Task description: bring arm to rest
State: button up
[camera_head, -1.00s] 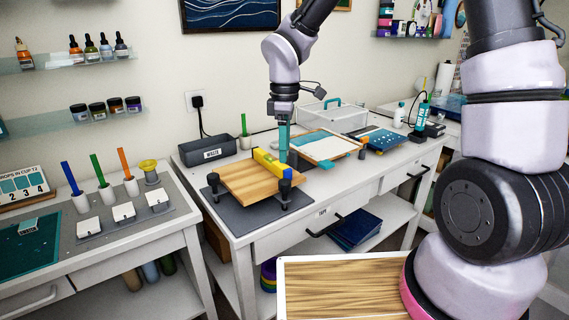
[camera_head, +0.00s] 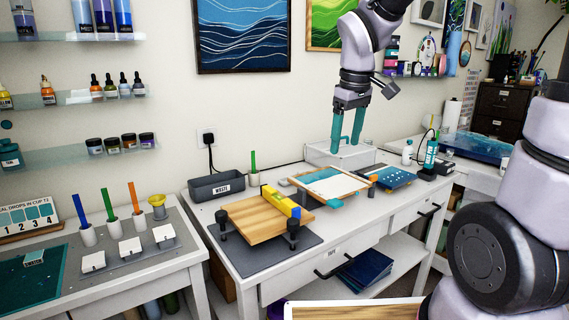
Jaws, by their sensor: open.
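My gripper (camera_head: 347,130) has two teal fingers that point down and stand apart with nothing between them. It hangs in the air above the back of the white table (camera_head: 255,254), in front of the clear box (camera_head: 322,157). My arm reaches in from the top right, and its lower links fill the right edge. The gripper is apart from both.
A grey waste bin (camera_head: 215,186) and a framed tray (camera_head: 325,186) stand on the table, with a blue tray (camera_head: 388,177) to the right. Shelves of bottles (camera_head: 112,91) are on the left wall. The air around the gripper is free.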

jog(key=s+d+r+m+t+y, duration=0.1)
jog(key=s+d+r+m+t, duration=0.3)
jog(key=s+d+r+m, duration=0.5)
jog(key=s+d+m, duration=0.1)
jog(key=m, duration=0.1)
jog(key=shift+d+r+m+t+y, duration=0.2)
jog(key=shift+d+m+t+y, duration=0.05)
jog(key=shift+m+t+y, duration=0.05)
